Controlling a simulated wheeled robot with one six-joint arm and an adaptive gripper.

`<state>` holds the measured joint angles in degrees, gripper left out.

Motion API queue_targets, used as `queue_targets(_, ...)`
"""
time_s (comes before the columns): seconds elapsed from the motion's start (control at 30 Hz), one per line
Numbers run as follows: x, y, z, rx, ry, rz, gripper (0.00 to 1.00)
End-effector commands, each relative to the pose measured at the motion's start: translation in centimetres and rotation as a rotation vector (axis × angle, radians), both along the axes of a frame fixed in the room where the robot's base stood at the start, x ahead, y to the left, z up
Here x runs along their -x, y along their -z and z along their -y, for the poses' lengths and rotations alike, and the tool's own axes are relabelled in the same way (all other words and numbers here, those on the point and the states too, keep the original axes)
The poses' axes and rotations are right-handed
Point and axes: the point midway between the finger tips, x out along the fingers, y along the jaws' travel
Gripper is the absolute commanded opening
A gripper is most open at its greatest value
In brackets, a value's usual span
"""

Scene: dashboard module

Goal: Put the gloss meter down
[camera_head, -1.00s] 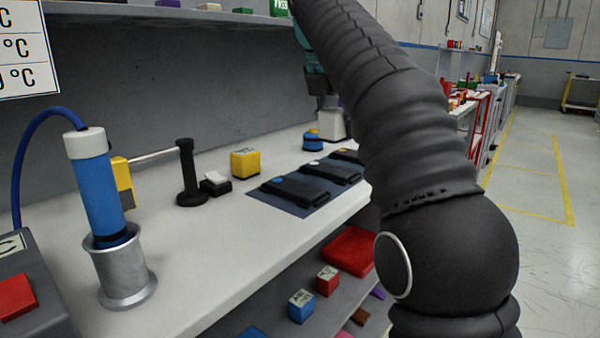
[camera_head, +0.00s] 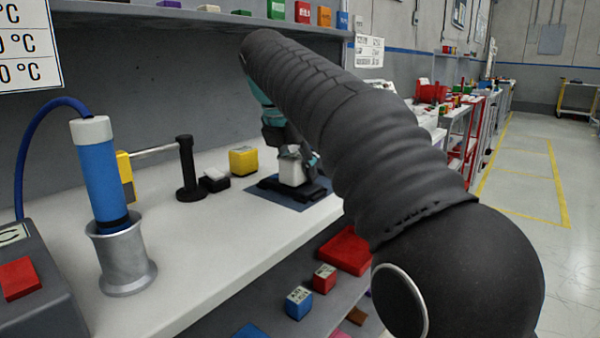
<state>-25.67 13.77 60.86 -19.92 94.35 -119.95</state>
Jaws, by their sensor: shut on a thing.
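My gripper (camera_head: 293,150) is shut on a small light-grey box, which I take to be the gloss meter (camera_head: 292,170). It points down over the dark mat (camera_head: 290,203) on the white bench. The box is in front of or just above the black flat devices (camera_head: 316,190) on that mat. I cannot tell whether it touches them. My arm hides the right part of the mat, and the fingertips are small and partly hidden.
A yellow cube (camera_head: 243,160), a small black box with a white top (camera_head: 214,180) and a black post (camera_head: 188,170) stand left of the mat. A blue cylinder (camera_head: 103,178) sits in a metal holder (camera_head: 123,262). The front left bench surface (camera_head: 210,240) is clear.

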Motion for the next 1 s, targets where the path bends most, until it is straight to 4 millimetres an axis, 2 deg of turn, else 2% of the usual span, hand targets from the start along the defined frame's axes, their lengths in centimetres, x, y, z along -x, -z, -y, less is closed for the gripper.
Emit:
queue_targets(0.3,0.0,0.0,0.1,0.000,0.001,0.002,0.00)
queue_targets(0.33,0.0,0.0,0.1,0.000,0.001,0.002,0.48)
queue_targets(0.4,0.0,0.0,0.1,-0.001,0.001,0.002,0.66)
queue_targets(0.43,0.0,0.0,0.1,-0.001,0.001,0.002,0.68)
queue_targets(0.77,0.0,-0.2,0.1,-0.001,0.001,0.002,0.68)
queue_targets(0.87,0.1,-1.0,-0.1,-0.001,0.001,0.002,0.68)
queue_targets(1.0,0.8,-3.2,-0.6,-0.002,0.000,0.004,0.68)
